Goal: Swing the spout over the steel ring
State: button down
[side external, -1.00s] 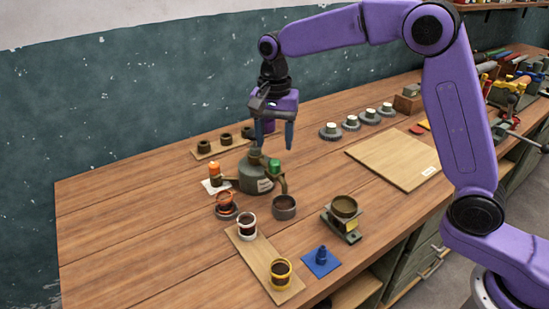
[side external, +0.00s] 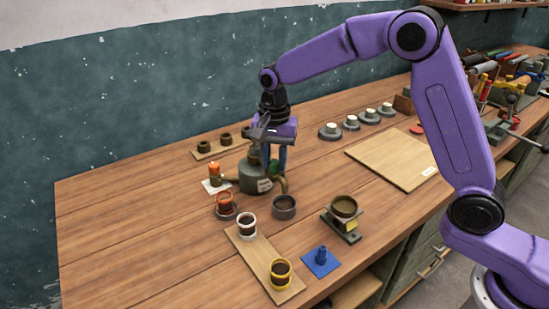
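The grey-green dispenser pot (side external: 254,184) stands on the bench with a label on its front. A brown spout (side external: 284,184) curves down from its right side, and another arm reaches left to an orange-topped piece (side external: 214,172). A grey ring-like cup (side external: 284,207), which looks like the steel ring, stands just below the right spout's end. My gripper (side external: 275,160) is down at the pot's top right, its fingers beside the green knob (side external: 274,166). The knob is mostly hidden by the fingers, and I cannot tell whether they grip it.
A cup with an orange-red rim (side external: 227,205) stands left of the grey cup.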

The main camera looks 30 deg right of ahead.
jog(key=shift+a, duration=0.2)
jog(key=w+a+m, duration=0.5)
jog(key=a+m, duration=0.2)
jog(key=m, duration=0.6)
jog(key=shift+w+a+m, duration=0.25)
jog(key=shift+a+m, duration=0.05)
jog(key=shift+a, duration=0.05)
jog(key=shift+r, duration=0.1)
dwell(0.4)
jog(key=shift+w, duration=0.1)
jog(key=c, duration=0.8)
grip_release()
notch_tip(320, 180, up, 12)
